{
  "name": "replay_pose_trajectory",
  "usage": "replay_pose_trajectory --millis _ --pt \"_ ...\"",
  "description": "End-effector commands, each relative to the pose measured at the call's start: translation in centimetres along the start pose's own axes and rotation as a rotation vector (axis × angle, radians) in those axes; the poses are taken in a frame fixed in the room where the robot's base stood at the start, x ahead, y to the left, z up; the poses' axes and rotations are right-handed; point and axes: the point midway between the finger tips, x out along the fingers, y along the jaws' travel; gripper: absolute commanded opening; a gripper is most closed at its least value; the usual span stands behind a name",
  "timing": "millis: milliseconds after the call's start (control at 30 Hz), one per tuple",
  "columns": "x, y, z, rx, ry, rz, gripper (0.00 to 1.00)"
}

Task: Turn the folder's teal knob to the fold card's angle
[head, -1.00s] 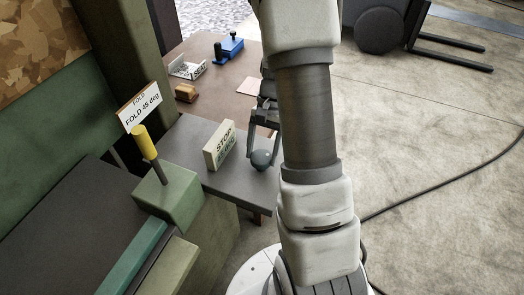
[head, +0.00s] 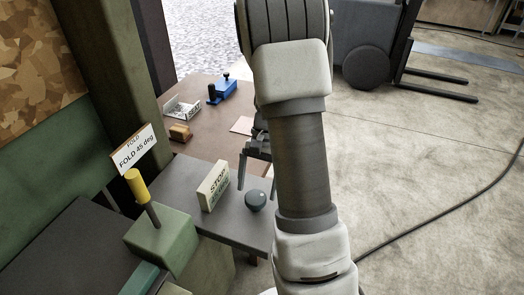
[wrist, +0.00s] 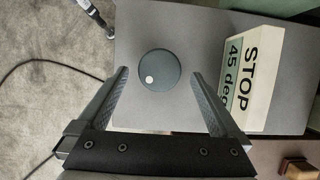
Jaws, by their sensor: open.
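The knob (head: 255,200) is a round, dark teal dome with a pale dot, on the grey top (head: 233,222) of the folder. In the wrist view the knob (wrist: 165,63) lies between and beyond my open fingers, with its dot left of and slightly below centre. My gripper (head: 258,183) is empty and appears just above and behind the knob, apart from it; my arm hides part of it. The fold card (head: 134,150) reads "FOLD 45 deg". A cream block (head: 213,186) beside the knob reads "STOP 45 deg".
A yellow-gripped lever (head: 137,186) rises from a green box (head: 160,238) at the left. Behind, a brown table (head: 212,122) holds a blue tool (head: 224,91), a wooden block (head: 180,132) and a small metal holder. The floor at the right is open, crossed by a cable.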

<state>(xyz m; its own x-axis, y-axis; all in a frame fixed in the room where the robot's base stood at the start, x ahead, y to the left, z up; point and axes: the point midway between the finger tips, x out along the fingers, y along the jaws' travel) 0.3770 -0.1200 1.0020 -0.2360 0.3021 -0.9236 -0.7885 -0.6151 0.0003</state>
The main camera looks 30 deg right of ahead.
Motion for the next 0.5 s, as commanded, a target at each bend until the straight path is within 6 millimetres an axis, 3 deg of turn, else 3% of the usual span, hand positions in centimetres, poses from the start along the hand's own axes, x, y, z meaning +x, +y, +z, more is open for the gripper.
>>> replay_pose_trajectory --millis 300,500 --pt "-8.0 0.0 -0.1 0.001 0.005 -0.003 1.0" --pt "-12.2 0.0 0.0 0.0 0.004 -0.001 1.0"
